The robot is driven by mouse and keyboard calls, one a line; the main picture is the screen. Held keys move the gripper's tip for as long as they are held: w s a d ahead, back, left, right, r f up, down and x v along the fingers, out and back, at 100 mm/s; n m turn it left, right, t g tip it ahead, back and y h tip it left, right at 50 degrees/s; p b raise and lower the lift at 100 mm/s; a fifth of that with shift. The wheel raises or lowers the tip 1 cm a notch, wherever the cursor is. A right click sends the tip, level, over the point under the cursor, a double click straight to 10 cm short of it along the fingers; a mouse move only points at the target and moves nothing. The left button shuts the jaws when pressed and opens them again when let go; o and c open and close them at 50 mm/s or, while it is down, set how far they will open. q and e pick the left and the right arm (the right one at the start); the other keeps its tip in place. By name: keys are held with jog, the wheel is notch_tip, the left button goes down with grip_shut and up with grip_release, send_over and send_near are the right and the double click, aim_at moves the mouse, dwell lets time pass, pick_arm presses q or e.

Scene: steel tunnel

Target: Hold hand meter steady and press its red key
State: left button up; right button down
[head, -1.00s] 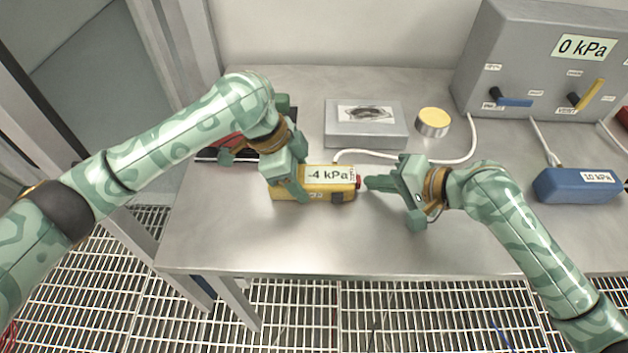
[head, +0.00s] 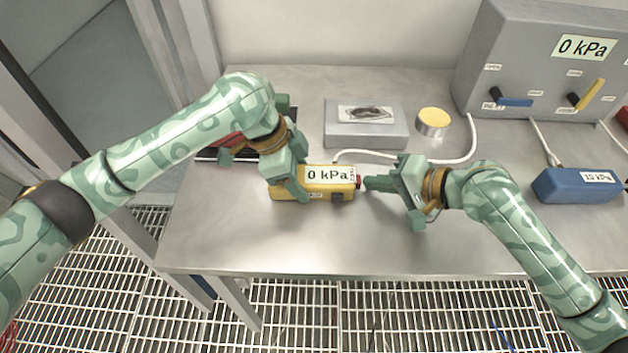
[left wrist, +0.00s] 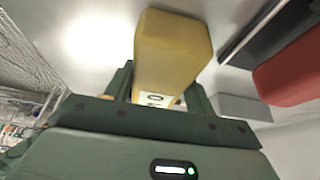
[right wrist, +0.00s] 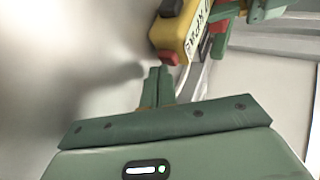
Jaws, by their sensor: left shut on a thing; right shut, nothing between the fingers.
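The yellow hand meter (head: 330,194) lies on the steel bench, and its display reads 0 kPa. My left gripper (head: 296,186) is shut on the meter's left part; the meter's yellow body (left wrist: 172,55) also shows between the fingers in the left wrist view. The red key (head: 358,182) is on the meter's right end and shows in the right wrist view (right wrist: 168,58). My right gripper (head: 370,183) is shut and empty. Its fingertips (right wrist: 160,72) point at the red key and are very close to it; I cannot tell whether they touch.
A grey box (head: 366,130) with a picture label and a round yellow-topped tin (head: 433,122) stand behind the meter. A grey panel (head: 540,60) reading 0 kPa and a blue meter (head: 578,186) are at right. A white cable crosses behind. The bench front is clear.

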pick_arm(q)
jog(key=shift+f, duration=0.15)
pick_arm(e)
jog(key=shift+d, duration=0.1)
jog(key=shift+w+d, duration=0.1)
jog(key=shift+d, duration=2.9)
pick_arm(q)
jog(key=o, duration=1.2)
jog(key=shift+c, duration=0.2)
